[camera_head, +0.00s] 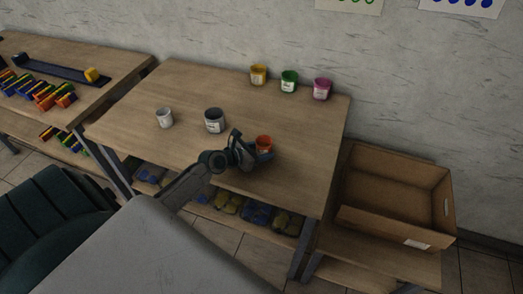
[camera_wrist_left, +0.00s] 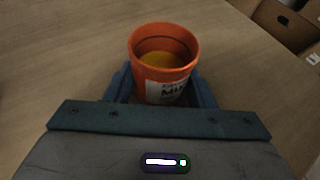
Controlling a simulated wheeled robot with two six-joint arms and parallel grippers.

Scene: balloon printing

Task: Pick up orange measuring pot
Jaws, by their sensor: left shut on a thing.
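The orange measuring pot (camera_head: 264,142) is at the right of the middle of the wooden table in the head view. It is a small round cup with a white label. In the left wrist view the pot (camera_wrist_left: 163,50) is upright between the fingers, with something yellow-orange inside. My left gripper (camera_head: 257,153) is shut on it, with one finger on each side; the wrist view shows the same gripper (camera_wrist_left: 164,88). I cannot tell whether the pot's base touches the table. My right gripper is not in view.
A grey pot (camera_head: 214,121) and a white pot (camera_head: 165,118) stand to the left. Yellow (camera_head: 258,75), green (camera_head: 289,82) and pink (camera_head: 321,89) pots stand along the back edge. The table's right side is clear.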

